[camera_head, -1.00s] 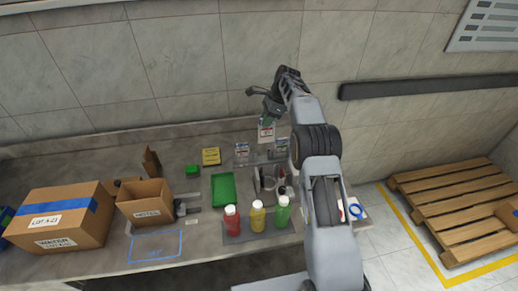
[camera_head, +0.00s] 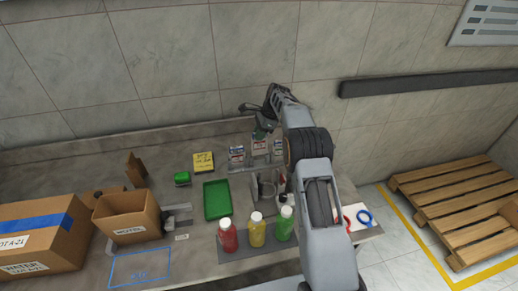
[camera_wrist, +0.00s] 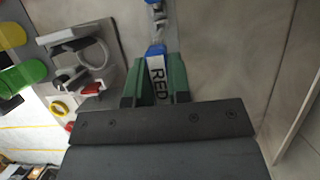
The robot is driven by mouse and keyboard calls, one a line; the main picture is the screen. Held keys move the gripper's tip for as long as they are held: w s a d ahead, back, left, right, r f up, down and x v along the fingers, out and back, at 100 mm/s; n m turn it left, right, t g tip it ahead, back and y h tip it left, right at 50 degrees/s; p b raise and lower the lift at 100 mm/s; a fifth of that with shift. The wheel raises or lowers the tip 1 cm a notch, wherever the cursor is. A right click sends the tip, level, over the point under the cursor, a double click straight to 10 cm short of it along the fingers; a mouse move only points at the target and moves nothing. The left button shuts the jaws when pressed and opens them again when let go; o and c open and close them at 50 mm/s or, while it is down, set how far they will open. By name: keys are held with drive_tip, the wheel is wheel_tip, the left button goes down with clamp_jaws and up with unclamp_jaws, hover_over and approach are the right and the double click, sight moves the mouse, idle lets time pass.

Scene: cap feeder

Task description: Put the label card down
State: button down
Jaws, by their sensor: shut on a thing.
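A green tray (camera_head: 217,200), a yellow note (camera_head: 203,161) and a green block (camera_head: 182,178) lie to the left. Red (camera_head: 228,236), yellow (camera_head: 257,231) and green (camera_head: 284,224) bottles stand in front. Cardboard boxes stand at far left. The wall is close behind.

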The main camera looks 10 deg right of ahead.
drive_tip(key=shift+f+p, duration=0.4)
drive_tip(key=shift+f, duration=2.4)
drive_tip(key=shift+f, duration=0.1)
drive_tip(key=c, duration=1.1)
unclamp_jaws()
drive_tip(key=shift+o, duration=0.2)
